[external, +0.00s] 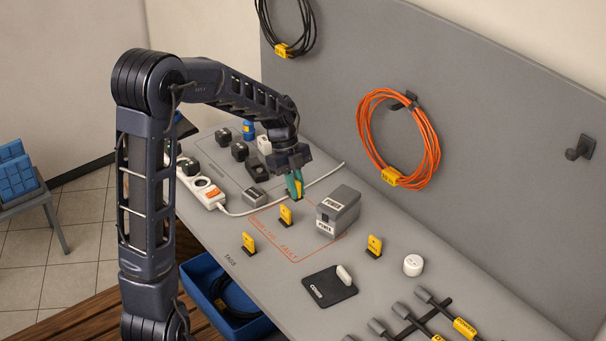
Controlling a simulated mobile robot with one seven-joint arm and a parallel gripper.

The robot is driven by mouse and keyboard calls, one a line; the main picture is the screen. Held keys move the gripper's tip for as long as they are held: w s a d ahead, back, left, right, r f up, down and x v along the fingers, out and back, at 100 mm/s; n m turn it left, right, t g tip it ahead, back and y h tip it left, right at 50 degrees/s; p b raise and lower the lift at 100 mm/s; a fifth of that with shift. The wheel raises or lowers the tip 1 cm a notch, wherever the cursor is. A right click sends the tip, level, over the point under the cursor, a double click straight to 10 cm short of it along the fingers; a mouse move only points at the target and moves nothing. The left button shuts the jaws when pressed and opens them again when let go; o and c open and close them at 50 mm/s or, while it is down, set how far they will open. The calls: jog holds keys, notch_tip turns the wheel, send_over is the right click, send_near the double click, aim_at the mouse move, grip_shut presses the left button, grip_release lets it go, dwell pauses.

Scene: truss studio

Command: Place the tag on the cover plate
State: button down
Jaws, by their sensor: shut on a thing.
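My gripper (294,188) points down over the bench with its teal fingers shut on a yellow tag (299,188). The tag is mostly hidden by the fingers, and whether it touches the bench cannot be told. Other yellow tags stand in dark bases: one (285,214) just below the gripper in the picture, one (248,243) further front left, one (374,246) to the right. A flat black plate (329,293) with a white label and a white rounded piece lies further right, apart from the gripper. I cannot tell for sure which thing is the cover plate.
A grey labelled box (338,211) stands right of the gripper. A white power strip (203,190) with its cable, and black plugs (239,151), lie left. A white round item (413,265) and dark cables (412,320) are right. A blue bin (205,272) is below the bench's front.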

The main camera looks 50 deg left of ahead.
jog(key=shift+d+r, duration=0.2)
jog(key=shift+r, duration=0.15)
jog(key=r, duration=0.1)
send_over(336, 291)
jog(key=a, duration=0.3)
jog(key=d, duration=0.1)
notch_tip(336, 291, down, 20)
jog(key=shift+r, duration=0.1)
jog(key=c, duration=1.5)
grip_release()
